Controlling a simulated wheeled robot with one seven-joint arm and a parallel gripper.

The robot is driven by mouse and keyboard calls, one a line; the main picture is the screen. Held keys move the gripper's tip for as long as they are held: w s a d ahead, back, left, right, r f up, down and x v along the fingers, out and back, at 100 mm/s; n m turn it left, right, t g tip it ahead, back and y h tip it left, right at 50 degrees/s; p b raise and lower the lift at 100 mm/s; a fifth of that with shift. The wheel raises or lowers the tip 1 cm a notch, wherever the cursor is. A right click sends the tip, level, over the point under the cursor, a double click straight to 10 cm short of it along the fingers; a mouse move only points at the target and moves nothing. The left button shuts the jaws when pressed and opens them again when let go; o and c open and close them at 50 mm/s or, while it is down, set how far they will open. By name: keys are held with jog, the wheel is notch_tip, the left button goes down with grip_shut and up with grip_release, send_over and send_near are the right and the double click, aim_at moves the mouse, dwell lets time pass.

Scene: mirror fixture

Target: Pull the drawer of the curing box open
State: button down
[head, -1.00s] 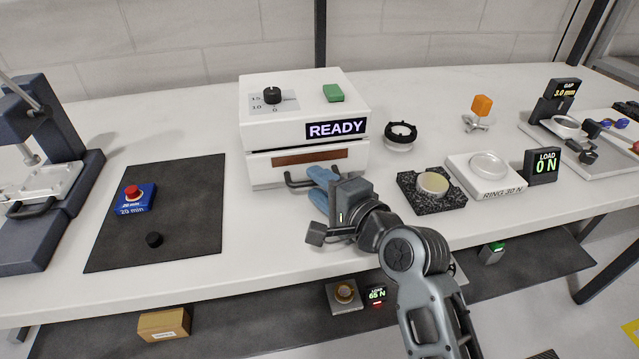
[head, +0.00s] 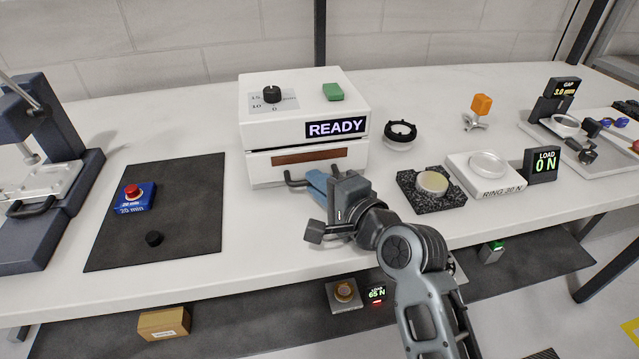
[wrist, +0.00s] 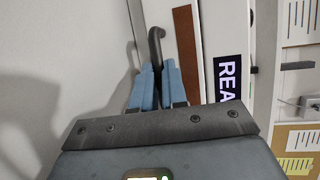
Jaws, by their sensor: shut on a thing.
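The curing box (head: 300,115) is a white box at the back of the bench with a lit READY sign. Its drawer (head: 262,171) has a brown strip and a dark bar handle (head: 297,180) on the front. The drawer front looks flush with the box. My gripper (head: 316,185) is in front of the drawer with its blue fingers shut on the handle. The gripped part of the handle is hidden between the fingers.
A black block with a disc (head: 432,184) and a white ring tray (head: 485,175) stand to the right. The bench top just in front of the drawer is clear apart from my arm.

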jog(key=s+d+p, duration=0.1)
jog(key=s, duration=0.3)
jog(key=s+d+p, duration=0.1)
jog(key=s, duration=0.3)
jog(key=s+d+p, duration=0.2)
jog(key=s, duration=0.3)
jog(key=shift+s+f, duration=0.1)
jog(key=shift+a, duration=0.1)
jog(key=c, duration=1.2)
grip_release()
jog(key=b+v, duration=0.1)
jog(key=v, duration=0.6)
jog(key=shift+s+d+b, duration=0.25)
jog(key=shift+b, duration=0.05)
